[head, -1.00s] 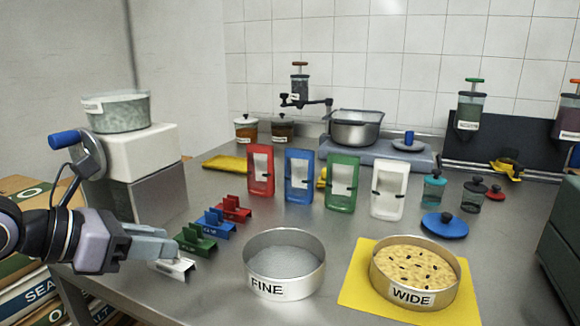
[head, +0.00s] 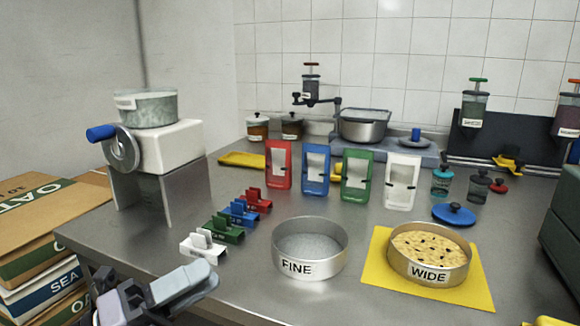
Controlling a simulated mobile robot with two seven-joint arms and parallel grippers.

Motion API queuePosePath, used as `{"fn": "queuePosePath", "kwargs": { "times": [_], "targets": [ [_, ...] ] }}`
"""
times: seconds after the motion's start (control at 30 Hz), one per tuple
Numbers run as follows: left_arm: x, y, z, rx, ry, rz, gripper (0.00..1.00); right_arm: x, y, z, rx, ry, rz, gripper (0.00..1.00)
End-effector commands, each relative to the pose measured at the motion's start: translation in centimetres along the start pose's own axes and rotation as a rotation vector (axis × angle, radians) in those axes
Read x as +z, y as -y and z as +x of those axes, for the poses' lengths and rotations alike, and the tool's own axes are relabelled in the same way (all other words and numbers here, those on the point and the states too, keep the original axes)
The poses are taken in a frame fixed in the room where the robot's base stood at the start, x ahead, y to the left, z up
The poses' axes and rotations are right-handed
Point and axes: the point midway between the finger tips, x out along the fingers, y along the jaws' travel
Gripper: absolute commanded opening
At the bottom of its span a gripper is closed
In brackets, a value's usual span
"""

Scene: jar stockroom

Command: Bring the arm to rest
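My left gripper (head: 208,283) is low in the head view, in front of the table's near edge. Its grey fingers point right and lie close together from this angle, so any gap between them is hard to judge. Nothing shows between them. It is apart from the white holder (head: 203,246), which stands on the table above and behind it. The rest of my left arm runs out of the picture at the bottom. My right gripper is not in view.
Green (head: 224,230), blue (head: 241,213) and red (head: 258,199) holders stand in a row behind the white one. The FINE sieve (head: 310,267) stands right of them, the WIDE sieve (head: 430,272) on a yellow mat (head: 380,281). A mill (head: 160,148) stands left. Boxes (head: 40,220) are stacked beside the table.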

Motion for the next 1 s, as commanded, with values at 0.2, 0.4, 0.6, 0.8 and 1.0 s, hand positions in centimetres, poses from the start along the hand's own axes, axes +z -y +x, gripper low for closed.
{"fn": "queuePosePath", "kwargs": {
  "times": [0.2, 0.4, 0.6, 0.8, 1.0],
  "targets": [
    [0.4, -6.2, -5.0, -0.058, 0.472, -0.642, 0.33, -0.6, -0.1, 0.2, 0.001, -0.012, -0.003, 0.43],
    [-4.3, -15.6, -12.4, 0.044, 0.932, -1.223, 0.33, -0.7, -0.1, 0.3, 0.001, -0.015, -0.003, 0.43],
    [-14.4, -21.8, -18.9, 0.228, 1.298, -1.698, 0.33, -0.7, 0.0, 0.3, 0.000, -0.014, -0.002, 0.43],
    [-17.8, -20.1, -20.1, 0.315, 1.429, -1.870, 0.33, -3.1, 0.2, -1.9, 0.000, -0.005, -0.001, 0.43],
    [-16.1, -16.4, -19.4, 0.315, 1.438, -1.855, 0.33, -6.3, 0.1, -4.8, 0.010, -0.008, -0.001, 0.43]
  ]
}}
